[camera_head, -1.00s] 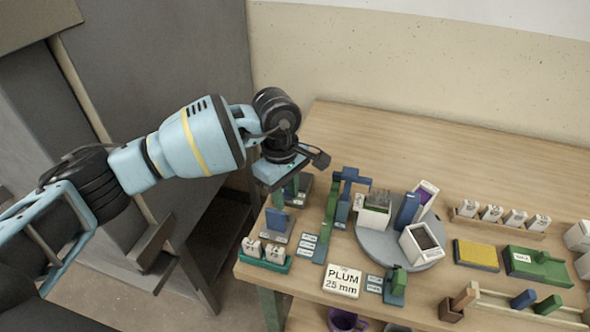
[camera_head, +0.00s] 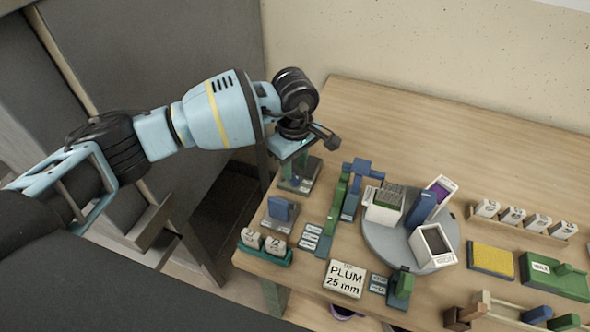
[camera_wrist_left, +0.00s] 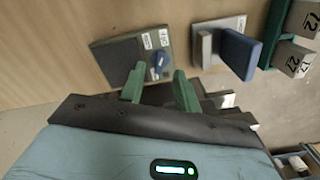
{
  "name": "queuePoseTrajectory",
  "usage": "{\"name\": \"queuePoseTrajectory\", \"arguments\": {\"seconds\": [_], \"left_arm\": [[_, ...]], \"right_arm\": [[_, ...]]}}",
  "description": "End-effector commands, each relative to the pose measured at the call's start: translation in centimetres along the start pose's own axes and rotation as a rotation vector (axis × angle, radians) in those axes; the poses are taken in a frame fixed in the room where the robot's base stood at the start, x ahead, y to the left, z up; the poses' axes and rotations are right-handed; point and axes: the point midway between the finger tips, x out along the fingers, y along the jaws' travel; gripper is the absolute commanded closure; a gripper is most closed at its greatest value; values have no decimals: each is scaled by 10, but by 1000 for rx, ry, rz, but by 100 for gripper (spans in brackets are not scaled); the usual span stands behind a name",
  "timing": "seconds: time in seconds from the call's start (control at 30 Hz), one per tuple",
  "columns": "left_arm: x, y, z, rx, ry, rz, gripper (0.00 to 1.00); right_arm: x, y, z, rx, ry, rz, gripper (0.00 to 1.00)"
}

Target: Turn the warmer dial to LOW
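A dark grey plate with small white labels, seemingly the warmer, lies near the table's left edge (camera_head: 300,184). In the left wrist view the plate (camera_wrist_left: 122,60) carries a small round blue dial (camera_wrist_left: 158,60) with labels around it. I cannot read the labels or the dial's setting. My left gripper (camera_head: 297,163) hangs over this plate in the head view. In the left wrist view its two green fingers (camera_wrist_left: 159,90) are apart, with nothing between them, and the dial lies just beyond the gap. The gripper hides the dial in the head view. My right gripper is not in view.
A grey plate with an upright blue paddle (camera_head: 280,210) stands close by, nearer the front edge. A green rack of numbered blocks (camera_head: 264,254), a blue-green stand (camera_head: 352,190) and a round grey turntable with containers (camera_head: 386,244) are around. The back of the table is clear.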

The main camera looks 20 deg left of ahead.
Motion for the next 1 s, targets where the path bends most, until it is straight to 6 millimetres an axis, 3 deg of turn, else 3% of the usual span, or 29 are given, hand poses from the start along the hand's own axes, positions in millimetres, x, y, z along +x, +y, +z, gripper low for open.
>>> {"name": "queuePoseTrajectory", "arguments": {"seconds": [0.2, 0.53, 0.8, 1.0], "left_arm": [[22, 0, 0, 1, -1, 0, 68], [26, 0, 0, 0, 0, 0, 68], [26, 0, 0, 0, 0, 0, 100], [26, 0, 0, -2, 0, 0, 100]], "right_arm": [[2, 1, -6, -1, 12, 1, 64], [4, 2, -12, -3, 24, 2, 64], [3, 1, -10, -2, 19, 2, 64], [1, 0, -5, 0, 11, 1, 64]]}}
